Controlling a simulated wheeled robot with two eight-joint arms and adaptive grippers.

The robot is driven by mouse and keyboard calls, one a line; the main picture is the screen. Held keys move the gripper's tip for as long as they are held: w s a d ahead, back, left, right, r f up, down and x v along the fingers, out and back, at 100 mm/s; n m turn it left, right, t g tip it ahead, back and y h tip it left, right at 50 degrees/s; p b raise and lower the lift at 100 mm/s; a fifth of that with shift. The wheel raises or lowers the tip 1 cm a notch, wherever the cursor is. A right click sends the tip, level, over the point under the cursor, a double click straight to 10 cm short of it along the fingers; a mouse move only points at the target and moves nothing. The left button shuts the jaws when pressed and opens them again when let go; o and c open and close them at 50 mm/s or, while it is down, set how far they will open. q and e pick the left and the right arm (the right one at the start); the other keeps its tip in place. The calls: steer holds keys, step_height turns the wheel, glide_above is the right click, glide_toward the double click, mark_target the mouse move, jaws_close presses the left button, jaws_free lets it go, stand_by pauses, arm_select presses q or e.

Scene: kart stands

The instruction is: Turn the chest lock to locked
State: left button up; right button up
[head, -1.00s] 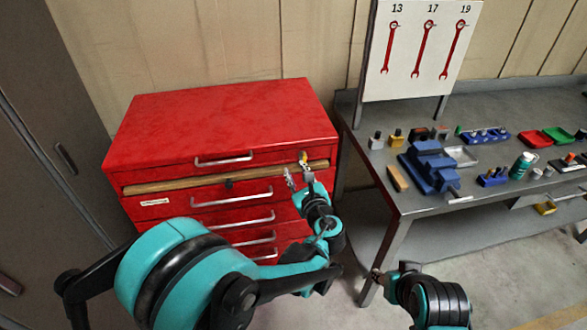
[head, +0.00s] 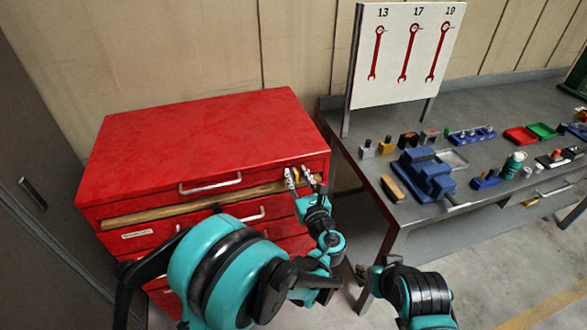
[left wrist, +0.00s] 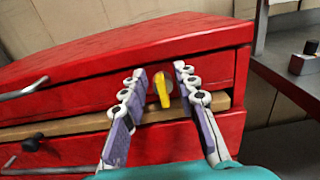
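The red tool chest (head: 200,130) stands at the left with its drawers facing me. The lock (left wrist: 162,89), a yellow key-like lever on a round plate, sits at the right end of the chest's top drawer; its lever points about straight down, slightly tilted. In the head view the lock (head: 296,174) shows small between the fingers. My left gripper (head: 305,177) is at the lock, with its fingers spread on either side of the lever and apart from it; the left wrist view shows the open fingers (left wrist: 158,84). My right gripper (head: 361,272) is low, before the workbench; its fingers are too small to judge.
A wooden strip (head: 165,210) runs under the top drawer, with a dark knob (left wrist: 31,141) below it. The workbench (head: 370,172) at the right carries a blue vise (head: 426,174) and small parts. A wrench board (head: 405,55) stands behind. Floor is free at lower right.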

arm_select(q)
steer(key=shift+s+d+r, duration=0.1)
steer(key=shift+s, duration=0.1)
jaws_close()
steer(key=shift+n, duration=0.4)
steer(key=n, duration=0.1)
steer(key=n+b, duration=0.1)
steer(key=shift+a+n, duration=0.3)
steer(key=shift+n, duration=0.1)
steer(key=shift+s+a+f+n+b, duration=0.1)
steer(key=shift+a+f+n+b, duration=0.2)
steer(key=shift+n, duration=2.1)
steer(key=shift+s+a+f+n+b, duration=0.1)
steer(key=shift+f+n+b, duration=0.3)
steer(key=shift+n, duration=2)
steer(key=shift+s+a+f+n+b, duration=0.15)
steer(key=shift+n+b, duration=0.4)
steer(key=shift+n, duration=1.85)
steer(key=shift+w, duration=0.1)
